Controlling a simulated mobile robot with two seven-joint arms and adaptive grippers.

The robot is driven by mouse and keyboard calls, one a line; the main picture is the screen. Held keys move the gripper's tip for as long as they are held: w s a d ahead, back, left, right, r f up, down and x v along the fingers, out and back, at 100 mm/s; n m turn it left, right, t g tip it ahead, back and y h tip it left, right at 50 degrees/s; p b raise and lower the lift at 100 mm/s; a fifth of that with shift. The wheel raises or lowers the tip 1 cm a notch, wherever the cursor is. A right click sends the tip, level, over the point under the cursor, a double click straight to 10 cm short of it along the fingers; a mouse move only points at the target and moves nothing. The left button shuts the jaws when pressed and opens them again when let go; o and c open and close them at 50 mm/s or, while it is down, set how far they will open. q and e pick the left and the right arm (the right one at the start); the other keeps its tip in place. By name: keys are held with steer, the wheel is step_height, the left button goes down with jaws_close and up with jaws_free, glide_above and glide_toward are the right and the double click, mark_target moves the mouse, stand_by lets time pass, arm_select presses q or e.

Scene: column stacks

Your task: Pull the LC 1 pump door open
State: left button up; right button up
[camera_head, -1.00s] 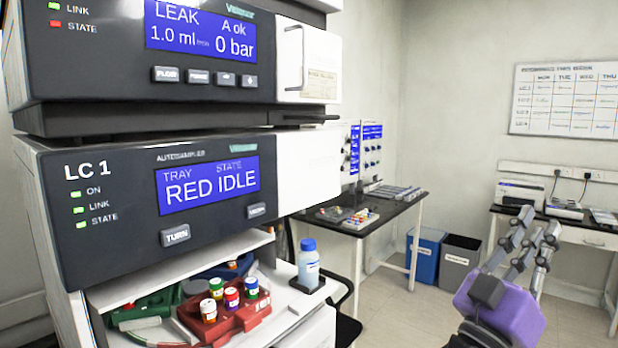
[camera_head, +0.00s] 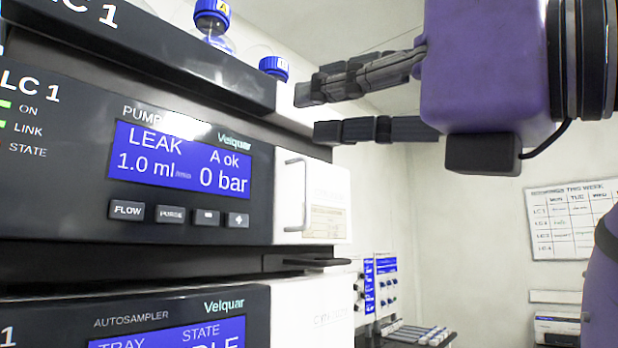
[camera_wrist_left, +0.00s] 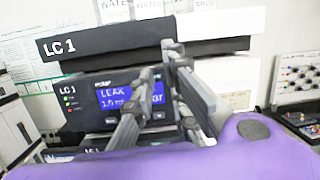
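The LC 1 pump (camera_head: 150,215) has a dark front and a blue screen reading LEAK, 1.0 ml, 0 bar. Its white door (camera_head: 334,190) is on the right of the front and looks shut. The upright bar handle (camera_head: 303,195) stands out from it. My left gripper (camera_head: 316,112) is open and empty, above the handle and in front of the cabinet's upper right corner. Its fingers point left. In the left wrist view, the fingers partly cover the pump screen (camera_wrist_left: 130,95), and the door handle cannot be made out. My right gripper is not in view.
The autosampler (camera_head: 140,320) sits below the pump, with a dark ledge (camera_head: 318,262) between them. Bottles with blue caps (camera_head: 213,15) stand on top of the stack. A bench with a blue-labelled panel (camera_head: 378,290) is behind. A wall chart (camera_head: 572,218) hangs at the right.

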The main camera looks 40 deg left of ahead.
mark_target(308, 178)
arm_select(q)
steer(key=w+f+m+t+h, duration=0.3)
steer(key=w+f, duration=0.2)
steer(key=x, duration=0.5)
steer(key=s+x, duration=0.1)
steer(key=x, duration=0.1)
steer(key=shift+a+p, duration=0.4)
steer(key=shift+w, duration=0.1)
jaws_close()
steer(key=shift+g, duration=0.4)
